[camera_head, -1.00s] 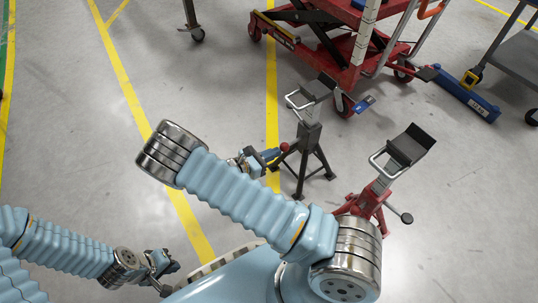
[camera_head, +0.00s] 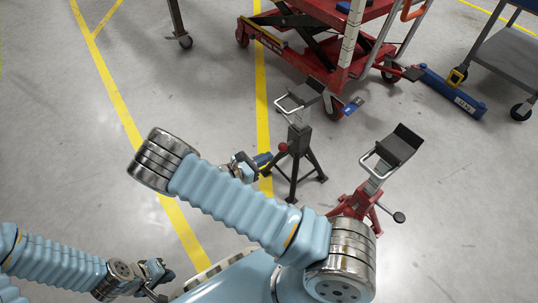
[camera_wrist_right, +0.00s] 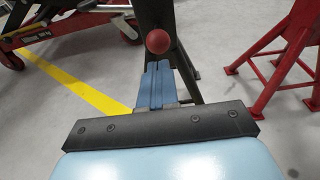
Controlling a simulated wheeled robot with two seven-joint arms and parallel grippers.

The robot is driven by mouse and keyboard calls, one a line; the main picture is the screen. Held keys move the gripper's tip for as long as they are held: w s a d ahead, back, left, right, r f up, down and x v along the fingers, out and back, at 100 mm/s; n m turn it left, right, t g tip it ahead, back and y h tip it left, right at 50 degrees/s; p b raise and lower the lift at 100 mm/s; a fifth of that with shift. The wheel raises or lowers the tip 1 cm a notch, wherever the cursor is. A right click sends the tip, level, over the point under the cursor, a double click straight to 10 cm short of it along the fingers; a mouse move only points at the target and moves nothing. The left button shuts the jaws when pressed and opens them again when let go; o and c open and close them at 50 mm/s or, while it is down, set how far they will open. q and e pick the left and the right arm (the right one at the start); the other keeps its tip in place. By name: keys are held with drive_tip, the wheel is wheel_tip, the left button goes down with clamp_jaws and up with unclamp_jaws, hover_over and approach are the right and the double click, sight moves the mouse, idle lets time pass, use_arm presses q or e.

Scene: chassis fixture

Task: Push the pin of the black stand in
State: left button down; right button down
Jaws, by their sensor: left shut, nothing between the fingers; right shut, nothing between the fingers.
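The black stand (camera_head: 299,140) stands upright on its spread legs in the head view, with a grey saddle on top. Its pin ends in a red knob (camera_head: 283,147) on the stand's left side; the pin's shaft is hidden. My right gripper (camera_head: 269,159) is shut and empty, just left of and below the knob, with a small gap in the picture. In the right wrist view its blue fingers (camera_wrist_right: 157,72) point at the stand, and the red knob (camera_wrist_right: 158,41) shows just beyond the tips. My left gripper (camera_head: 160,284) is shut and empty at the lower left, far from the stand.
A red stand (camera_head: 362,204) with a grey saddle stands right of the black one. A red lift table (camera_head: 300,50) is behind, with a blue jack (camera_head: 452,92) and a grey cart (camera_head: 510,60) to the right. The floor left of the black stand is clear.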

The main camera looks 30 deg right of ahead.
drive_tip(key=v, duration=0.8)
drive_tip(key=shift+p, duration=0.35)
drive_tip(key=shift+a, duration=0.15)
